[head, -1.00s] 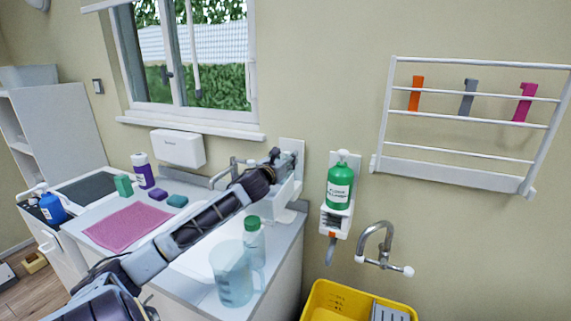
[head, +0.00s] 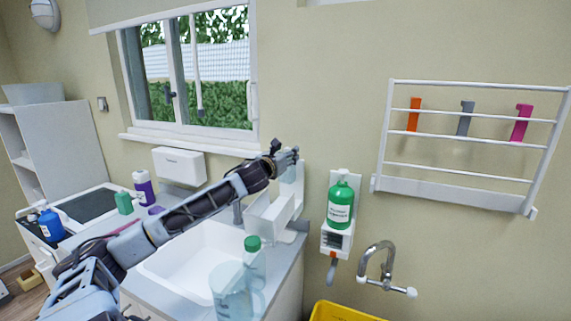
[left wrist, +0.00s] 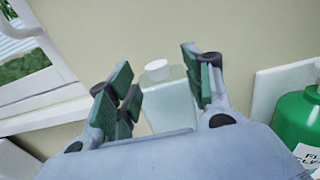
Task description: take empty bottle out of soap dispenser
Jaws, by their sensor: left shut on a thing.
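The empty bottle is pale and see-through with a white cap (left wrist: 157,66). In the left wrist view its body (left wrist: 168,104) stands between the green-padded fingers of my left gripper (left wrist: 158,88). In the head view my left gripper (head: 284,158) is at the wall, above the white soap dispenser (head: 268,218), shut on the bottle. The bottle's pale body (head: 290,188) shows just below the fingers. I cannot tell whether its lower end is clear of the dispenser. My right gripper is not in view.
A second wall dispenser holds a green bottle (head: 340,204), close on the right. Below are a sink (head: 185,262), a clear bottle with a green cap (head: 252,243) and a clear jug (head: 230,292). A tap (head: 375,268) and a yellow bin (head: 335,312) lie to the right.

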